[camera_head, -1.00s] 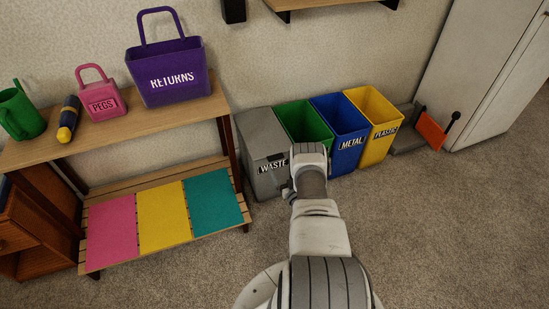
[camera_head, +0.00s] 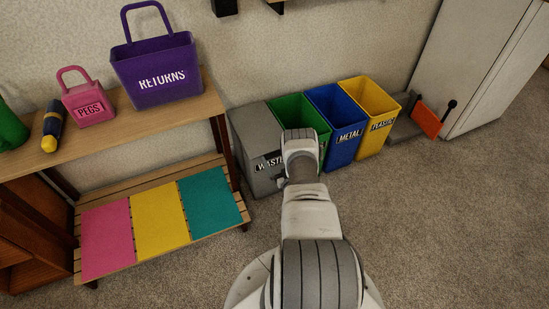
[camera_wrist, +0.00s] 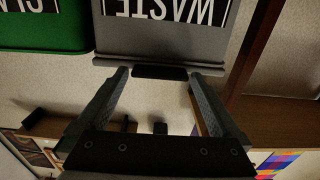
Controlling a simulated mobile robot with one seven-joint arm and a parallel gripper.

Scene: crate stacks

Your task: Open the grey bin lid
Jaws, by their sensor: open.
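The grey WASTE bin (camera_head: 250,140) stands at the left end of the row of bins, against the wall. Its flat grey lid is shut. The wrist view is upside down and shows the grey bin's front (camera_wrist: 160,42) close up with its WASTE label. A dark tab (camera_wrist: 160,72) sticks out at the lid's edge. My gripper (camera_wrist: 158,76) is open, with one finger on each side of the tab. I cannot tell whether the fingers touch it. In the head view my arm hides the gripper and part of the bin's front.
Green (camera_head: 298,108), blue METAL (camera_head: 342,145) and yellow PLASTIC (camera_head: 370,100) open bins stand to the right. A wooden shelf (camera_head: 200,108) with a purple RETURNS basket (camera_head: 160,62) stands close on the left. Carpet (camera_head: 440,220) is clear in front and right.

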